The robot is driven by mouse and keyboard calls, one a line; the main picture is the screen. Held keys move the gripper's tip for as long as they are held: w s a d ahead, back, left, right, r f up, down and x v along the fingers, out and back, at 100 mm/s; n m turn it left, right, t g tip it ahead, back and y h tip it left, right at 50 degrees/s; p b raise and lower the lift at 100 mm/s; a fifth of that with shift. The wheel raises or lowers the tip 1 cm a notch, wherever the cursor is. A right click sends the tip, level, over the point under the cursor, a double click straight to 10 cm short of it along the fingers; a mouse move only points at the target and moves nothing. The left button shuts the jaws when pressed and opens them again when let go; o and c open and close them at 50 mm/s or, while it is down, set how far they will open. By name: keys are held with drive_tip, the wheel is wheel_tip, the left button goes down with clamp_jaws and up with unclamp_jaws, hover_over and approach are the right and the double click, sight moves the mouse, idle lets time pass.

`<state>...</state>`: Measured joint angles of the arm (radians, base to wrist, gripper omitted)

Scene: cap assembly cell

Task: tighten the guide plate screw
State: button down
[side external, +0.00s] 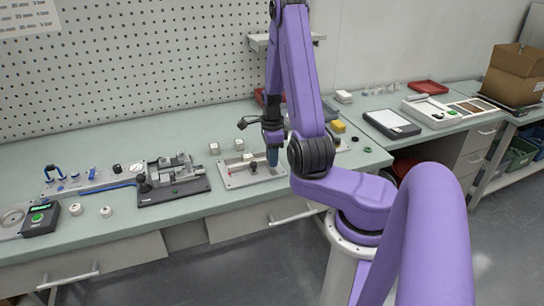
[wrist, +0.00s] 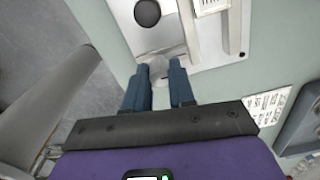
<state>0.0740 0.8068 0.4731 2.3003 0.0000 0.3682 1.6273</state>
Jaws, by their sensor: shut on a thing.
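My gripper (side external: 272,163) points down at the right part of a pale fixture plate (side external: 236,183) on the bench. In the wrist view its two blue fingers (wrist: 158,72) are closed around a small light grey piece (wrist: 157,65) at the plate's edge. This piece seems to be the guide plate screw; its head is partly hidden between the fingertips. The fixture plate (wrist: 205,52) also shows in the wrist view, with a raised rail (wrist: 188,30) and a dark round feature (wrist: 147,12). I cannot tell how far the screw is seated.
A dark clamp fixture (side external: 175,180) stands left of the plate, with white caps (side external: 105,211) and a black box with a green button (side external: 40,219) further left. A yellow block (side external: 338,126) and a tray (side external: 391,124) lie to the right. The bench front between fixtures is clear.

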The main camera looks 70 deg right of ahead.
drive_tip(key=shift+m, duration=0.3)
idle(0.4)
drive_tip(key=c, duration=0.9)
unclamp_jaws()
drive_tip(key=shift+c, duration=0.2)
wheel_tip(320, 180, up, 18)
drive_tip(key=shift+f, duration=0.25)
